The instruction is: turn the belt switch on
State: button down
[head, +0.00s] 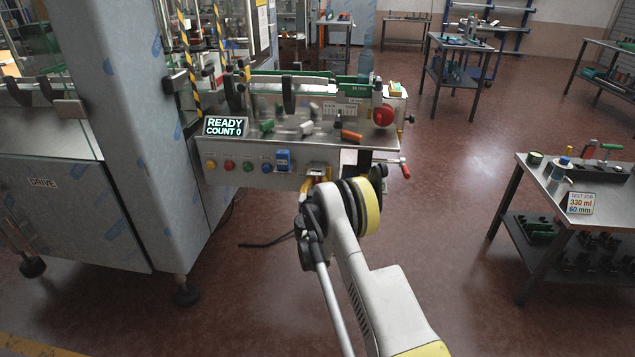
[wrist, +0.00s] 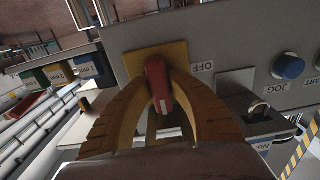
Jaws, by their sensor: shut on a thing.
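The belt switch shows in the wrist view as a red handle (wrist: 157,82) on a yellow plate (wrist: 135,62) set in a grey panel. An upside-down OFF label (wrist: 202,67) is just right of the plate. My gripper (wrist: 160,88) has its two ribbed yellow-brown fingers around the red handle, one on each side, and is shut on it. In the head view my gripper (head: 318,180) is at the lower right of the machine's front panel, and my arm hides the switch there.
A display (head: 226,126) reads READY, COUNT 0. Yellow, red, green and blue buttons (head: 248,166) line the panel. A metal hasp (wrist: 258,108) sits beside the switch in the wrist view. A work table (head: 540,185) stands at right, with open floor between.

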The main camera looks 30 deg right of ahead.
jog(key=c, duration=1.3)
grip_release()
jog(key=shift+o, duration=0.2)
jog(key=v, duration=1.2)
